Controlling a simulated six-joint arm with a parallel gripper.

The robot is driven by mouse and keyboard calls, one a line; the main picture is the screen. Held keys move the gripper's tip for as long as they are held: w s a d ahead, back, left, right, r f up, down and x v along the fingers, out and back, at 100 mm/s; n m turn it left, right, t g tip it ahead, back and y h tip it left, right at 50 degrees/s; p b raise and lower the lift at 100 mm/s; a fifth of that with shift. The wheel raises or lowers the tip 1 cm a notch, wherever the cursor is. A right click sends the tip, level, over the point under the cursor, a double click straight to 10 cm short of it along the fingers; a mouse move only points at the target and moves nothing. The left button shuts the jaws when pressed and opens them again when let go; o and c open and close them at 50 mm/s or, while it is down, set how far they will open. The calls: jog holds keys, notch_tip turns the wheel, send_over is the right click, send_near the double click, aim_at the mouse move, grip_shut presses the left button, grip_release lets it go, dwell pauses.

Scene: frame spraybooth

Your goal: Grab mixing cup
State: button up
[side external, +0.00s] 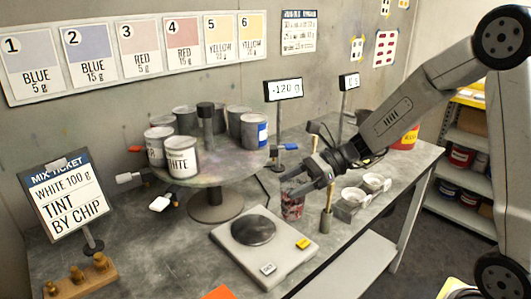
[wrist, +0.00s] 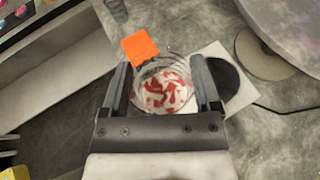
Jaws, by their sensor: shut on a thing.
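The mixing cup (wrist: 163,88) is clear, with white and red streaked contents. In the wrist view it sits between the two fingers of my gripper (wrist: 161,74), which is shut on it. In the side view the cup (side external: 292,208) hangs or stands under my gripper (side external: 293,190), behind the scale and left of a brush in a holder. I cannot tell whether its base touches the bench. The scale (side external: 222,244) has a bare dark round pan (side external: 253,230).
A display (side external: 283,89) reads -120 g. A round turntable (side external: 216,178) holds several paint cans, one labelled WHITE. A mix ticket (side external: 65,196) reads WHITE 100 g, TINT BY CHIP. Small white bowls (side external: 355,196) stand right of the brush (side external: 327,212). An orange square (wrist: 140,46) lies beyond the cup.

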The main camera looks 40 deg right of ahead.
jog(key=shift+s+r, duration=0.2)
jog(key=shift+s, duration=0.2)
dwell(0.4)
